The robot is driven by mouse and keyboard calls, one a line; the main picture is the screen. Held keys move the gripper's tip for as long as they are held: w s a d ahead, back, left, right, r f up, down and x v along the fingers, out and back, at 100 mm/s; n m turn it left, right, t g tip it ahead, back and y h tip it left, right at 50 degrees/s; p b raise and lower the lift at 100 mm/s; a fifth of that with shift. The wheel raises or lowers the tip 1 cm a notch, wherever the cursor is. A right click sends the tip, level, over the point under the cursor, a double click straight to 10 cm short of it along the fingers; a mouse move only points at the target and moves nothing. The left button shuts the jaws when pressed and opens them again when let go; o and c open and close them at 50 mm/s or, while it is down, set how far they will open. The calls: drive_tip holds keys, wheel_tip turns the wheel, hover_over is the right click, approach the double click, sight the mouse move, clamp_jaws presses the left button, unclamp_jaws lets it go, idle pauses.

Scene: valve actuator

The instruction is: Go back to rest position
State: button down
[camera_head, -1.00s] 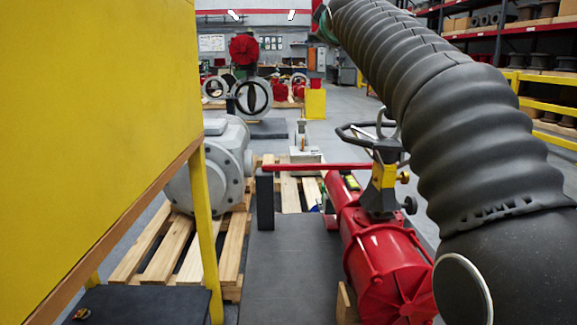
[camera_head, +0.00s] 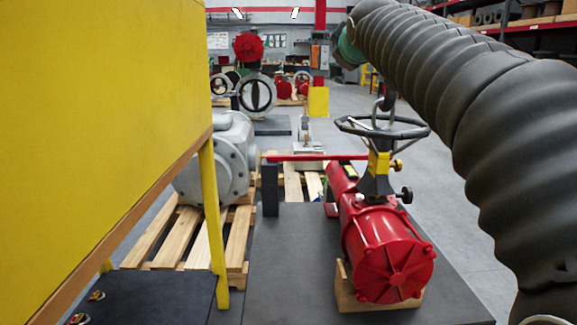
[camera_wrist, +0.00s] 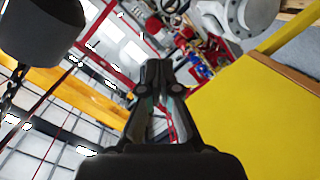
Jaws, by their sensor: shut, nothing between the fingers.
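My gripper (camera_wrist: 158,75) shows in the wrist view with its fingers together and nothing held between them. It points out over the workshop, clear of any object. In the head view my arm rises along the right side and the gripper itself is not visible. The red valve actuator (camera_head: 388,255) lies on a dark mat (camera_head: 285,270), its end resting on a wooden block. A black handwheel (camera_head: 382,127) with a yellow and black mount stands on top of it. My arm passes to the right of the actuator, apart from it in the picture.
A large yellow panel (camera_head: 95,110) on yellow legs fills the left side; it also shows in the wrist view (camera_wrist: 245,120). A grey valve body (camera_head: 218,160) sits on a wooden pallet (camera_head: 203,245). Shelving (camera_head: 510,27) stands at the right. Grey floor is open behind the actuator.

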drive_tip(key=s+d+f+m+g, duration=0.2)
drive_tip(key=s+f+m+g, duration=0.3)
drive_tip(key=s+f, duration=1.3)
drive_tip(key=s+d+f+m+g, duration=0.1)
drive_tip(key=s+f+m+g, duration=0.4)
drive_tip(key=s+f, duration=1.4)
wheel_tip(320, 180, down, 6)
drive_tip(key=shift+d+r, duration=0.15)
drive_tip(key=shift+d, duration=0.25)
